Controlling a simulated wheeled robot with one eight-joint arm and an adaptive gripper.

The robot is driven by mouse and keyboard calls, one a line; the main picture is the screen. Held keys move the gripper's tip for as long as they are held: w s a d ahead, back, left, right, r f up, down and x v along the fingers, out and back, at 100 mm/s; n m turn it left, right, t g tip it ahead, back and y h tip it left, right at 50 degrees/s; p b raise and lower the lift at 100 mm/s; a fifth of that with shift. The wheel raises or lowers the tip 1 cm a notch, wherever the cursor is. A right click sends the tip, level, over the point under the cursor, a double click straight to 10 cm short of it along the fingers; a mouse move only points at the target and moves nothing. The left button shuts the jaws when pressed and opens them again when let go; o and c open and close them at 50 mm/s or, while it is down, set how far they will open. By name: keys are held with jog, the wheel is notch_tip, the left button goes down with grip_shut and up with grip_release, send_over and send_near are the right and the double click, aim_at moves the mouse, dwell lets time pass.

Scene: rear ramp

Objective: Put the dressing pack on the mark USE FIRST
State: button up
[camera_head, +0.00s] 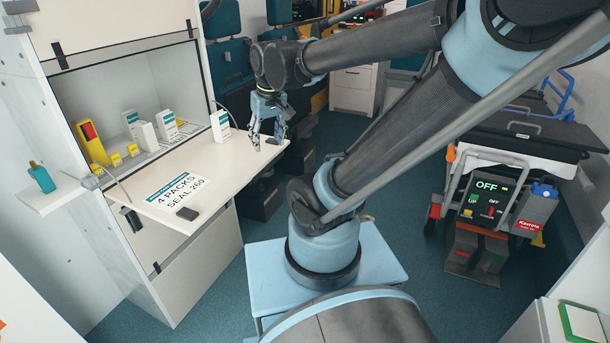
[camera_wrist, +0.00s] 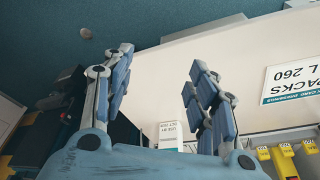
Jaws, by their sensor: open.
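One pack (camera_head: 220,125) stands apart near the shelf's right end. Others, such as this pack (camera_head: 167,124), stand further left by the cabinet recess. My gripper (camera_head: 268,145) is open and empty over the shelf's right end, to the right of the lone pack. In the wrist view, my gripper (camera_wrist: 165,75) has its fingers spread, and a white pack (camera_wrist: 168,135) with small print shows between and beyond them; the right finger partly covers that area. I cannot read USE FIRST anywhere.
A sign (camera_head: 178,190) reading "4 PACKS SEAL 260" lies on the shelf, with a dark block (camera_head: 187,213) at the front edge. A yellow device (camera_head: 90,142) and small yellow items (camera_head: 117,160) are at the left. A teal bottle (camera_head: 41,177) stands on a side ledge.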

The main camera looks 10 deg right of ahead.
jog(key=s+d+f+m, duration=0.3)
jog(key=s+d+f, duration=0.5)
jog(key=s, duration=0.2)
jog(key=shift+s+f+g+h, duration=0.15)
jog(key=shift+f+g+h, duration=0.15)
jog(key=shift+h, duration=0.1)
